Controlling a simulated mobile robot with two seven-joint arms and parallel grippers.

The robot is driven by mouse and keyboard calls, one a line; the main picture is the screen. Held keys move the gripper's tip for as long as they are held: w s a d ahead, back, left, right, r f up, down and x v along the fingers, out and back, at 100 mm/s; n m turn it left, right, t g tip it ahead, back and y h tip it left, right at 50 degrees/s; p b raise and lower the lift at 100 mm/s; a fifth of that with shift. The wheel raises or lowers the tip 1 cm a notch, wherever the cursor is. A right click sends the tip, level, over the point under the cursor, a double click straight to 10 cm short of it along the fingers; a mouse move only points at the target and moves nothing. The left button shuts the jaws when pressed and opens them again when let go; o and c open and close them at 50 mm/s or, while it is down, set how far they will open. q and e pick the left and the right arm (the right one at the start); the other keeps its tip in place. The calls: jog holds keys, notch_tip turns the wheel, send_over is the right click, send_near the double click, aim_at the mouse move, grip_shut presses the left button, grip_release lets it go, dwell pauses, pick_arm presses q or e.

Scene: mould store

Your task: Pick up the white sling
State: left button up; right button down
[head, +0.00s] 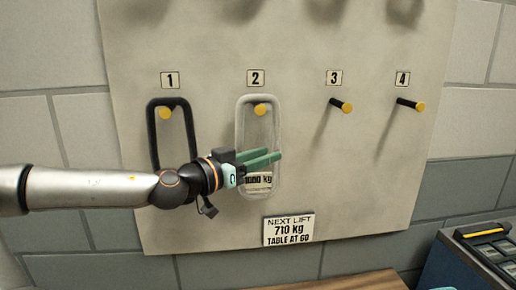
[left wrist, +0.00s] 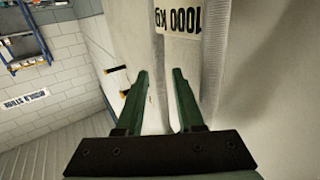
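The white sling (head: 241,125) hangs as a long loop from the yellow-ended peg (head: 260,109) under number 2. Its tag (head: 258,181) reads 1000 kg. My left gripper (head: 280,155) is in front of the sling's lower half, with its green fingers pointing right across the loop. In the left wrist view the two fingers (left wrist: 158,75) are apart, and the white sling (left wrist: 180,52) with its tag shows just beyond the right-hand finger. I cannot tell whether they touch it. My right gripper is not in view.
A black sling (head: 153,135) hangs on peg 1, behind my left forearm. Pegs 3 (head: 345,106) and 4 (head: 416,105) are bare. A sign (head: 289,230) on the board reads "NEXT LIFT 710 kg TABLE AT 60". A wooden top (head: 350,283) and a dark blue case (head: 470,262) are below.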

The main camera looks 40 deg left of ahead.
aim_at(273, 173)
pick_arm(q)
jog(key=w+p, duration=0.2)
jog(key=w, duration=0.1)
jog(key=shift+d+r, duration=0.15)
jog(key=shift+w+f+p, duration=0.2)
jog(key=shift+w+p, duration=0.1)
jog(key=shift+w, duration=0.1)
grip_shut()
